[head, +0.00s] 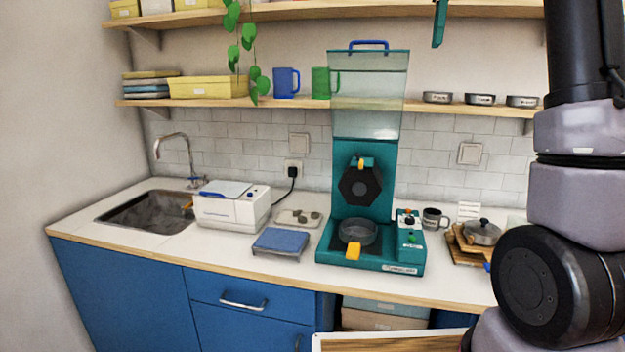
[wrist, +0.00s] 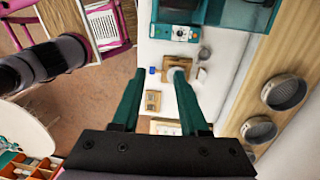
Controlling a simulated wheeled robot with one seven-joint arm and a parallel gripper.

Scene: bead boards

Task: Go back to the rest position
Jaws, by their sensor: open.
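My gripper (wrist: 157,80) shows in the wrist view with its two teal fingers spread and nothing between them. In the head view one teal finger (head: 439,22) hangs at the top edge, in front of the upper shelf, and the rest of the gripper is out of frame. My arm rises along the right side of the head view. The teal press machine (head: 370,230) stands on the counter with its clear cover raised. A dark grey bowl (head: 357,230) sits in it, below the black hexagonal plate (head: 360,187).
The lower shelf (head: 300,104) carries mugs and several small grey bowls (head: 480,99); in the wrist view, bowls (wrist: 284,92) lie right of the fingers. The counter holds a white machine (head: 232,206), a blue pad (head: 281,242) and a lidded pot (head: 482,232). A sink (head: 150,212) is at left.

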